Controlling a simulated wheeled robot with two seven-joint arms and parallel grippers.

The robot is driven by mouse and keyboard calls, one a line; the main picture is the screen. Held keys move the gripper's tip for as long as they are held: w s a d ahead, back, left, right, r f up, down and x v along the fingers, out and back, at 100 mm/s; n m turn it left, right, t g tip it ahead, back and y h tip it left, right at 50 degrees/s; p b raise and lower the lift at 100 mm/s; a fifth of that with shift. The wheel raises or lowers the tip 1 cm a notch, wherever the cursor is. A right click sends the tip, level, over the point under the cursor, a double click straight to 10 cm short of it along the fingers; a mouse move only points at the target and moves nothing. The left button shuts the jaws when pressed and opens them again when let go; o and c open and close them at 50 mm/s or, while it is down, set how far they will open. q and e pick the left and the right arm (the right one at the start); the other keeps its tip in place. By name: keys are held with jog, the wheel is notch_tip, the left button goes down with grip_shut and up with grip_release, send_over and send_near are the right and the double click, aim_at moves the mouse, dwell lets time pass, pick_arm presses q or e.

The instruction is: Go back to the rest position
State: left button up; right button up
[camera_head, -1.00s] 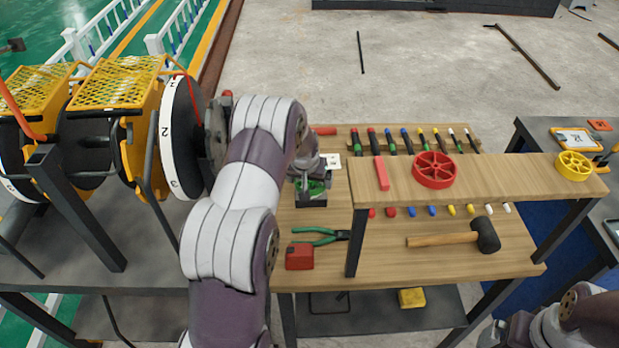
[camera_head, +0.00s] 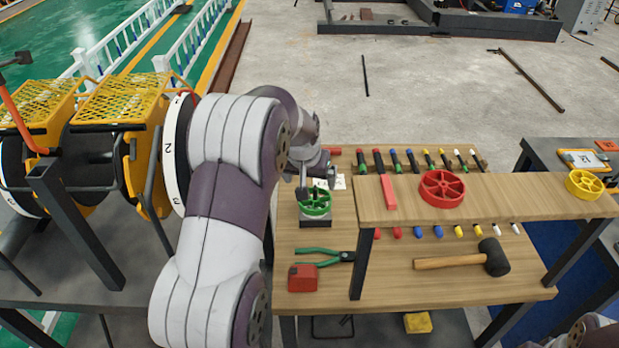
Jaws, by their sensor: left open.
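My left arm comes in from the left and reaches over the wooden workbench. My left gripper (camera_head: 317,190) is open, just above a green wheel (camera_head: 316,203) that sits on a small dark-based block. The gripper's fingers are small in the picture and partly overlap the wheel's far edge, so I cannot tell whether they touch it. Only a piece of my right arm shows at the bottom right corner; my right gripper is out of view.
A raised wooden shelf (camera_head: 500,200) holds a red wheel (camera_head: 442,188), a red bar (camera_head: 389,192) and a yellow wheel (camera_head: 584,184). Green pliers (camera_head: 322,253), a red box (camera_head: 302,278) and a hammer (camera_head: 450,262) lie on the bench. Yellow-framed reels (camera_head: 120,100) stand left.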

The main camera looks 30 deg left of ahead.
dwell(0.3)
pick_arm(q)
jog(key=s+d+f+m+g, duration=0.1)
jog(key=s+d, duration=0.6)
jog(key=s, duration=0.3)
jog(key=s+d+f+m+g+h, duration=0.1)
jog(key=s+d+f+m+g, duration=0.1)
jog(key=s+d, duration=0.6)
jog(key=s, duration=0.3)
jog(key=shift+s+m, duration=0.3)
jog(key=shift+r, duration=0.1)
